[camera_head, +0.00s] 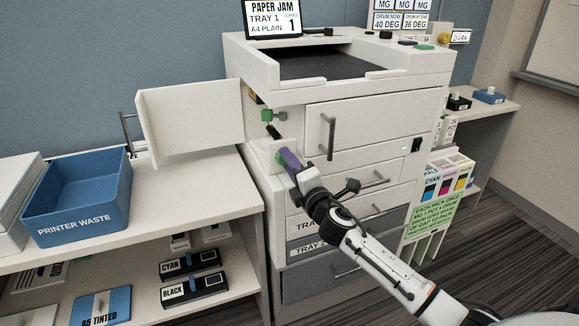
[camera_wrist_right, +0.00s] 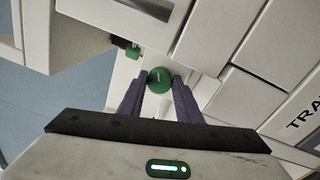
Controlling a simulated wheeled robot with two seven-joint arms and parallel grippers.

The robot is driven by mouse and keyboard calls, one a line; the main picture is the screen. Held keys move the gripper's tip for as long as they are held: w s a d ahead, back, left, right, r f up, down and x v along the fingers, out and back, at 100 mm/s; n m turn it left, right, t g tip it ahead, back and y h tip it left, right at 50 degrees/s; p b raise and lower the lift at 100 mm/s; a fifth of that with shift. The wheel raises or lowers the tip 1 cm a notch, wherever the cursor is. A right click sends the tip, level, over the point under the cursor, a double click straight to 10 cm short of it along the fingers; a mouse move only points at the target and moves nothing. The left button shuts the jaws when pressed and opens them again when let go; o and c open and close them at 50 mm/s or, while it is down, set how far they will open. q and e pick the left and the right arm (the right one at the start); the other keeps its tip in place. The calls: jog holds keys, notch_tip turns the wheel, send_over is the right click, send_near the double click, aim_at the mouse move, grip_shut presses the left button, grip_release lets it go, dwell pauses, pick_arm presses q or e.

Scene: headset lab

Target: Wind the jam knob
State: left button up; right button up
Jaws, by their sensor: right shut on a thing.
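Another green part (camera_head: 267,116) sits higher in the opening behind the swung-out white side door (camera_head: 190,124). My left gripper is not in view.
A blue printer waste bin (camera_head: 78,202) stands on the left bench. Cyan and black boxes (camera_head: 192,277) lie on the shelf below. The printer's front door handle (camera_head: 328,137) and drawer handles are close to my right arm. A screen (camera_head: 271,18) reads PAPER JAM, TRAY 1.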

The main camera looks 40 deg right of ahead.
jog(key=m, duration=0.5)
jog(key=shift+f, duration=0.1)
jog(key=shift+a+m+h, duration=0.1)
jog(key=shift+m+h, duration=0.4)
jog(key=shift+m, duration=1.9)
jog(key=o, duration=0.8)
jog(key=shift+c, duration=0.2)
jog(key=v, duration=1)
jog(key=shift+s+p, duration=0.2)
jog(key=shift+p, duration=0.15)
